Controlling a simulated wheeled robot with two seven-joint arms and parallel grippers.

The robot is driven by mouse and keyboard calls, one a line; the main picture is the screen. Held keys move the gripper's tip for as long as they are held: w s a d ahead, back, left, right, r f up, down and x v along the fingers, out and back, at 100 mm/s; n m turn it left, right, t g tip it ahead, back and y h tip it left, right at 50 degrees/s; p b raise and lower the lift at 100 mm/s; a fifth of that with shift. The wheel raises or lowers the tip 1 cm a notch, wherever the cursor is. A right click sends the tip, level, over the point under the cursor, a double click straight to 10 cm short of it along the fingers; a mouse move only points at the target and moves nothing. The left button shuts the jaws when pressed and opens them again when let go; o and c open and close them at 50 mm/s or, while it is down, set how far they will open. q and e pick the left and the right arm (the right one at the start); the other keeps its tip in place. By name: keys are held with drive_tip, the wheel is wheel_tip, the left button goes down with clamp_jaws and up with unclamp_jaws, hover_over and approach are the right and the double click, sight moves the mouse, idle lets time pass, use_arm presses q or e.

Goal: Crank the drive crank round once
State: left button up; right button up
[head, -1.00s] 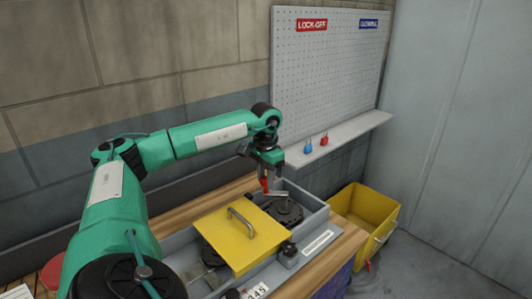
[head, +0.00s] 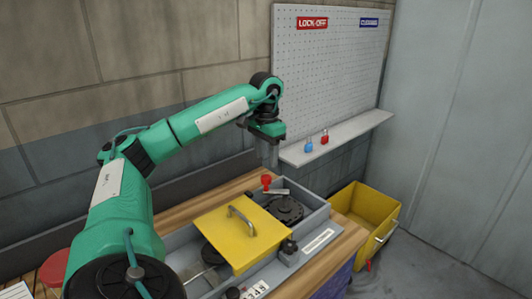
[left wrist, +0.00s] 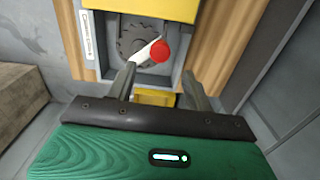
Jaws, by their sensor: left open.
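The drive crank has a red knob (head: 266,181) on a flat silver arm (head: 278,191), over a dark round wheel (head: 287,209) in the grey housing. In the left wrist view the red knob (left wrist: 159,50) stands at one end of the silver arm (left wrist: 143,53), in front of the dark wheel (left wrist: 132,38). My left gripper (head: 270,158) is above the knob, apart from it and empty. In the left wrist view its two fingers (left wrist: 159,74) are spread, with the knob just beyond the gap between the tips. My right gripper is not in view.
A yellow cover (head: 240,236) with a metal handle lies over the housing beside the wheel. A yellow bin (head: 362,205) stands to the right. A shelf (head: 345,138) with a blue and a red padlock is behind, under the pegboard (head: 330,75).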

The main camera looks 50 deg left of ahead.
use_arm(q)
wheel_tip(320, 180, up, 6)
drive_tip(key=p, duration=0.1)
drive_tip(key=shift+r, duration=0.25)
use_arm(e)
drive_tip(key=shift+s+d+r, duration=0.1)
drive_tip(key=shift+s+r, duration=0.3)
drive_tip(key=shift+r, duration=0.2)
